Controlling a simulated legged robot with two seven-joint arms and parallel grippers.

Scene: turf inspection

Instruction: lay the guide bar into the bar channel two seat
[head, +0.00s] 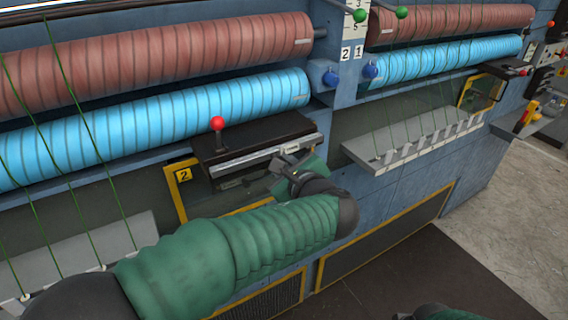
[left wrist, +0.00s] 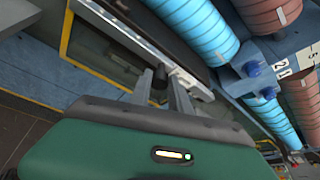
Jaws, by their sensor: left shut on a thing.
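The guide bar (head: 262,156) is a long silver bar with a pale label near its right end. It lies along the front edge of a dark unit with a red-knobbed lever, beside the yellow "2" plate (head: 184,175). My left gripper (head: 284,166) is shut on it near its right part. In the left wrist view the bar (left wrist: 125,34) runs diagonally past the fingertips (left wrist: 165,88), with a dark stub between the fingers. I cannot tell whether the bar is seated in the channel. My right gripper is not in view; only a bit of green sleeve shows at the bottom.
The red-knobbed lever (head: 218,125) stands on the dark unit. Blue (head: 150,120) and brown (head: 160,55) ribbed rolls run above. Grey ledges with green threads lie at the lower left and at the right (head: 420,140). Yellow-framed panels are below; the floor is clear at lower right.

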